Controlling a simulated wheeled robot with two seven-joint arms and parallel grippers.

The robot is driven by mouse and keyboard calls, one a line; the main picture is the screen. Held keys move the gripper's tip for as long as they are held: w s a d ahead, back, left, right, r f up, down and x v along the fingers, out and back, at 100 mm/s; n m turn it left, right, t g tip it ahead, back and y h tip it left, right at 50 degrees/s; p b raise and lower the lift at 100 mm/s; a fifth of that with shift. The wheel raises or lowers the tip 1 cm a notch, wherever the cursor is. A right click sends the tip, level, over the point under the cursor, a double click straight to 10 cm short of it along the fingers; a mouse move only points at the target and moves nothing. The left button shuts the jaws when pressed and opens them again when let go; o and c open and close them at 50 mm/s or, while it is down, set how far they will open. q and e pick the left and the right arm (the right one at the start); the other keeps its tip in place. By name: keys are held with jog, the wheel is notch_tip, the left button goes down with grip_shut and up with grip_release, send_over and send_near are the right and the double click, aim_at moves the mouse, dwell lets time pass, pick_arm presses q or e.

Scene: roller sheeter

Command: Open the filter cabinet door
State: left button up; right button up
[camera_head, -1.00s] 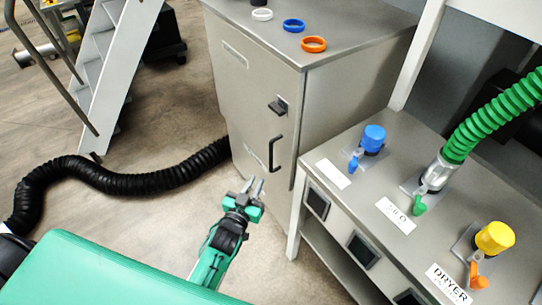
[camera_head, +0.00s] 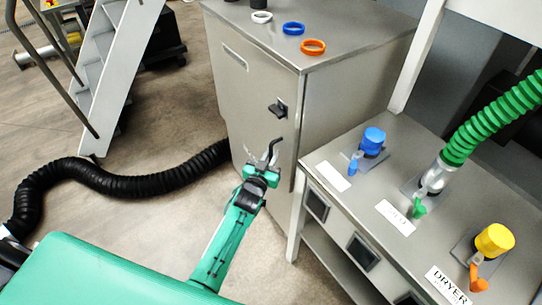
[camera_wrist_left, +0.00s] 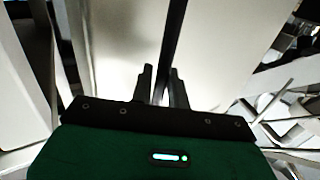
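The filter cabinet (camera_head: 345,100) is a grey metal box with its door (camera_head: 245,95) closed. A black latch (camera_head: 279,109) sits on the door, with the black bar handle (camera_head: 277,146) below it. My left gripper (camera_head: 262,158) is at the handle and covers its lower part. In the left wrist view the fingers (camera_wrist_left: 161,85) stand apart, one on each side of the dark handle bar (camera_wrist_left: 171,38), with slim gaps visible. Whether they touch the bar is hard to tell. My right gripper is not in view.
A black hose (camera_head: 110,185) lies on the floor at left. White, blue and orange rings (camera_head: 313,47) lie on the cabinet top. Metal stairs (camera_head: 112,60) stand at upper left.

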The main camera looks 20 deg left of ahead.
pick_arm(q)
grip_shut()
jog(key=shift+a, duration=0.1)
